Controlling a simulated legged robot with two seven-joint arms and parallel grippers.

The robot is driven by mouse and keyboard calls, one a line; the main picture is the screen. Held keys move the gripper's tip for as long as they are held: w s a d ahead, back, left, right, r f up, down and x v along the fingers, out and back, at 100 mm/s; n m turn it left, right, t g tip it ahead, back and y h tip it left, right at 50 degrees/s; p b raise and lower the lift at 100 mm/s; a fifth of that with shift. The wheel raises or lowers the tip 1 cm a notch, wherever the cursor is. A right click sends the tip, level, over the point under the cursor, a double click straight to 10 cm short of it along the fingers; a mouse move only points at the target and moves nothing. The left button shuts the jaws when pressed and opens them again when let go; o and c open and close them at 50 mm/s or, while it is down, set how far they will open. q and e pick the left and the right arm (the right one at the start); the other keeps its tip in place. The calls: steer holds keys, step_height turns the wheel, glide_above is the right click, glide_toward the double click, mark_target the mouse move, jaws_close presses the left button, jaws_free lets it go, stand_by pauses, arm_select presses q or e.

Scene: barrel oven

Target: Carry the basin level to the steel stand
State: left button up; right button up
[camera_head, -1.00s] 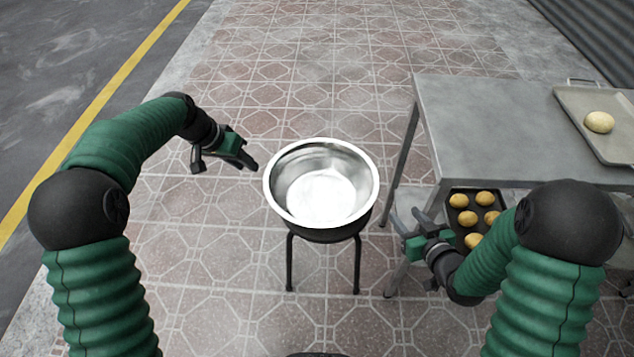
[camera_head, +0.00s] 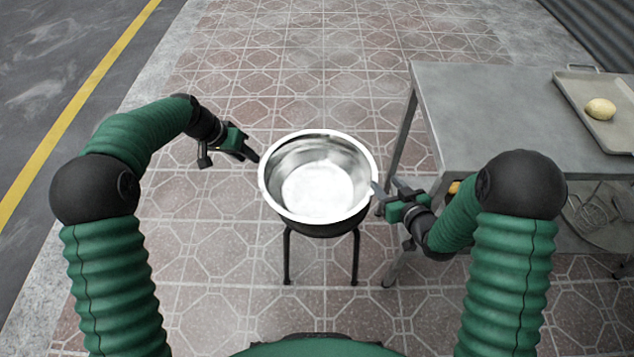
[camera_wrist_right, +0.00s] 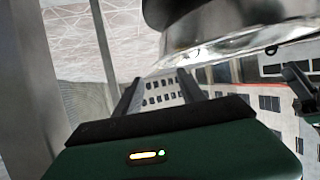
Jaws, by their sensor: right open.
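The shiny steel basin (camera_head: 318,215) sits upright and looks empty in the middle of the head view, on a dark stand with thin black legs (camera_head: 355,258). My left gripper (camera_head: 252,156) is just left of the basin's rim; its finger gap is unclear. My right gripper (camera_head: 384,190) is open at the rim's right side. In the right wrist view its two fingers (camera_wrist_right: 158,92) are apart, with the basin's underside and rim (camera_wrist_right: 235,28) above and to the right. Contact with the rim cannot be told. A grey steel table (camera_head: 485,120), possibly the steel stand, is at the right.
A tray (camera_head: 567,90) with a dough ball (camera_head: 600,109) lies on the table's right part; its left part is bare. A whisk (camera_head: 590,208) shows on the lower shelf. Table legs stand near my right arm. The tiled floor left of the basin is clear.

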mark_target(264, 168)
arm_select(q)
steer(key=x, duration=1)
steer(key=shift+w+d+f, duration=0.1)
steer(key=shift+d+f, duration=0.15)
steer(key=shift+f, duration=0.05)
arm_select(e)
steer(key=x, duration=1)
steer(key=shift+w+f, duration=0.15)
steer(key=shift+w, duration=0.25)
arm_select(q)
steer(key=c, duration=0.7)
arm_select(e)
steer(key=c, duration=0.7)
jaws_close()
